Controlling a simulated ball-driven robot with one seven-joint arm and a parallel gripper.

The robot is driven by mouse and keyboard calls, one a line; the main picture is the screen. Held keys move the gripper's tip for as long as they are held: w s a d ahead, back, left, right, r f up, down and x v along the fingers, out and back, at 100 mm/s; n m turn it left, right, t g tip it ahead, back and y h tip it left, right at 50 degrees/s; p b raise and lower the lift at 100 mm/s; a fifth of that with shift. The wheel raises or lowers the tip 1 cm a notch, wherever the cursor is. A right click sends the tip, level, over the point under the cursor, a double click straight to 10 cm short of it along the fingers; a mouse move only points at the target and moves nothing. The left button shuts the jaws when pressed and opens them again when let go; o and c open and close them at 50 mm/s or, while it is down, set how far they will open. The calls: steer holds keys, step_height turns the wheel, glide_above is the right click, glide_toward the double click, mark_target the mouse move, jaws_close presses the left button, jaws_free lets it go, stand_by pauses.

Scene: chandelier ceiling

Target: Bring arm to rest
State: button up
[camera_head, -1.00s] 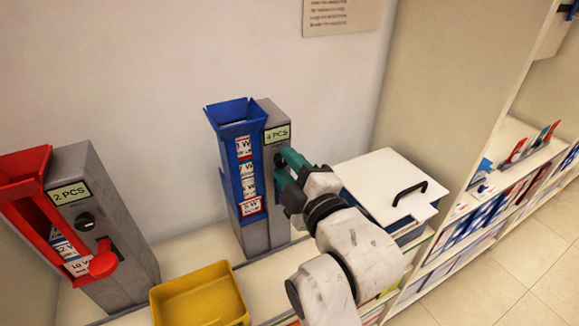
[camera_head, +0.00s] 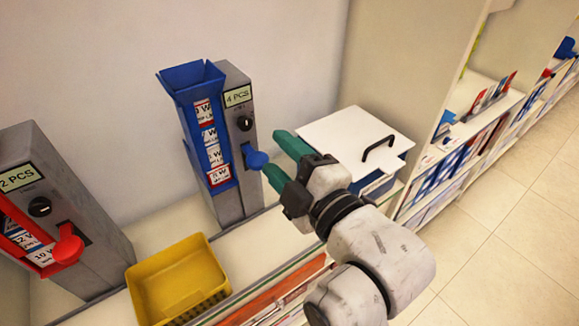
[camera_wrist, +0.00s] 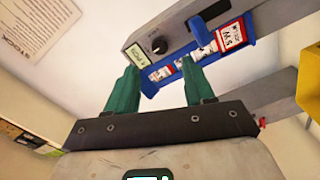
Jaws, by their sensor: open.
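My gripper (camera_head: 277,163) has green fingers and is open and empty. In the head view it is in the air just right of the blue dispenser (camera_head: 196,120), apart from its blue knob (camera_head: 257,160). My white arm reaches in from the lower right. In the wrist view my gripper (camera_wrist: 158,82) shows its two fingers spread, with nothing between them. The blue dispenser's front (camera_wrist: 238,40), holding boxes with red and white labels, shows beyond the fingertips. Its grey body bears a "4 PCS" label (camera_head: 237,96).
A red dispenser (camera_head: 40,242) labelled "2 PCS" stands at left. A yellow bin (camera_head: 180,275) sits on the counter between. A white-lidded box (camera_head: 345,138) with a black handle stands just beyond my gripper. Stocked shelves (camera_head: 450,150) run along the right; the floor there is clear.

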steer(key=shift+v, duration=1.05)
steer(key=s+d+f+m+g+h, duration=0.4)
steer(key=d+f, duration=0.3)
steer(key=f, duration=0.4)
steer(key=s+d+f+m+g+h, duration=0.2)
steer(key=s+d+f+m+h, duration=0.1)
steer(key=d+f+m, duration=0.65)
steer(key=s+d+f+m+g+h, duration=0.1)
steer(key=s+d+f+m+g, duration=0.2)
steer(key=s, duration=0.6)
steer(key=s+d+f+m+g+h, duration=0.2)
steer(key=s+d+f+m+g, duration=0.2)
steer(key=s+d+f, duration=0.3)
steer(key=s+f+g, duration=0.1)
steer(key=s+f, duration=0.2)
steer(key=shift+f, duration=0.25)
